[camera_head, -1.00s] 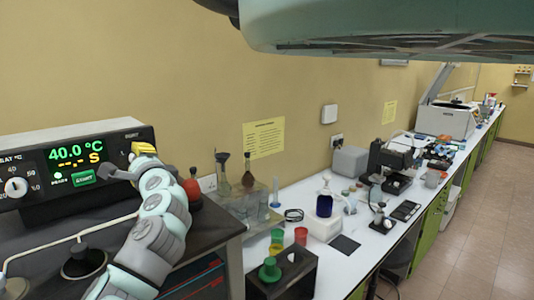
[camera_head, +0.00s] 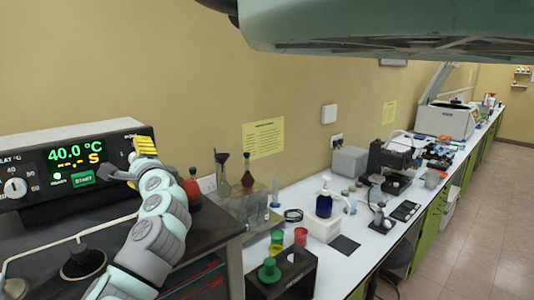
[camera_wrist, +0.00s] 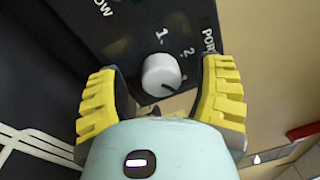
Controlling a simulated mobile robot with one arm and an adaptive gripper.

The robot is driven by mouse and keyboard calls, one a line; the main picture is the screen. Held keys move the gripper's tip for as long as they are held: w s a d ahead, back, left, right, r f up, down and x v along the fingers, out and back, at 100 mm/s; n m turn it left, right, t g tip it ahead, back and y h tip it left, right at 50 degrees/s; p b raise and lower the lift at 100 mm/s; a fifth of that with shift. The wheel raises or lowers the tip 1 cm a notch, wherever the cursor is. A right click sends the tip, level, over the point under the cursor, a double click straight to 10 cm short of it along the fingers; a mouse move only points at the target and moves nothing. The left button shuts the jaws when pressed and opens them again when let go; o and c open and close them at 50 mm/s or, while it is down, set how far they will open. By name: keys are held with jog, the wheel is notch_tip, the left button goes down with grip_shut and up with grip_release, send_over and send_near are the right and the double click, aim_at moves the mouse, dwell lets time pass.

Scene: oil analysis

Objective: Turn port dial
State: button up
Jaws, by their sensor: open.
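The port dial (camera_wrist: 161,74) is a small white round knob with a dark pointer line on a black panel. The wrist view shows the numbers 1 and 2 and the word PORT beside it, and the line points to the lower right. The panel belongs to the instrument (camera_head: 60,196) at the left of the head view, reading 40.0 °C. My gripper (camera_wrist: 168,90) is open, with one yellow ribbed finger on each side of the dial. The fingers look apart from the knob. In the head view my gripper (camera_head: 145,146) hides most of the dial.
A white temperature dial (camera_head: 15,188) and a green START button (camera_head: 83,179) sit further left on the panel. Flasks (camera_head: 247,180) stand right of my arm. A dark bench (camera_head: 205,235) lies below it.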

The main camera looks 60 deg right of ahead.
jog(key=v, duration=0.7)
jog(key=shift+s, duration=0.3)
dwell(0.4)
